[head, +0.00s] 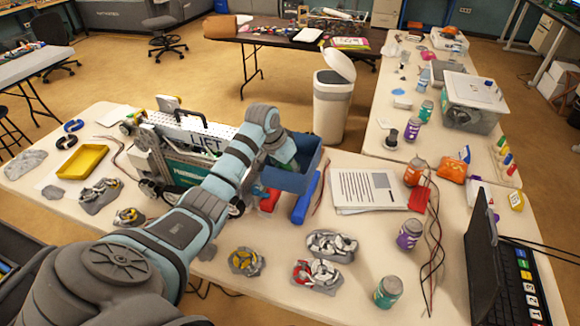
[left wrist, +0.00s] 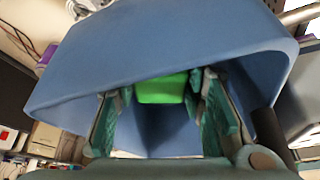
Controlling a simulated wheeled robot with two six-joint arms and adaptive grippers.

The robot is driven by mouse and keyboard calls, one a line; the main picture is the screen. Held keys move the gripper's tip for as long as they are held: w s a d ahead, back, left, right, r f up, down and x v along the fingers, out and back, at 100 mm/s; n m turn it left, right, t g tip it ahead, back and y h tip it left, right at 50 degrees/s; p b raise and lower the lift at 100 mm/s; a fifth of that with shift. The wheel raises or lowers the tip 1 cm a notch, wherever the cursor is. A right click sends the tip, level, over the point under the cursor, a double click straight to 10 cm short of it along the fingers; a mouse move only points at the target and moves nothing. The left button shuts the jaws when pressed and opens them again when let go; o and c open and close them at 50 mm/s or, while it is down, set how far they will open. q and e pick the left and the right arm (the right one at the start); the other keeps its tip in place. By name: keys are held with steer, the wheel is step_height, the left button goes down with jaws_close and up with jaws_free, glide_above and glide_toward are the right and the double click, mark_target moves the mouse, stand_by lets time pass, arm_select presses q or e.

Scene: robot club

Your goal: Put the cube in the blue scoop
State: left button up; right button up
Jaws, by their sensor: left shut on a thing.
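The blue scoop (head: 297,181) is an open box at the right end of a built robot on the table, and its walls fill much of the left wrist view (left wrist: 150,62). My left gripper (head: 284,158) reaches into the scoop's opening from the left in the head view. In the left wrist view, the bright green cube (left wrist: 163,88) sits between the two fingers of the left gripper, which is shut on it. The cube is within the scoop's walls; whether it touches the floor cannot be told. My right gripper is not in view.
The built robot (head: 185,165) with a "LIFT" sign stands left of the scoop, with red and blue bars below. Papers (head: 368,190) lie to the right.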

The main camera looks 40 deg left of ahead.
arm_select(q)
steer(key=shift+s, duration=0.1)
steer(key=o, duration=1)
steer(key=shift+c, duration=0.2)
steer(key=v, duration=1.2)
steer(key=shift+b, duration=0.35)
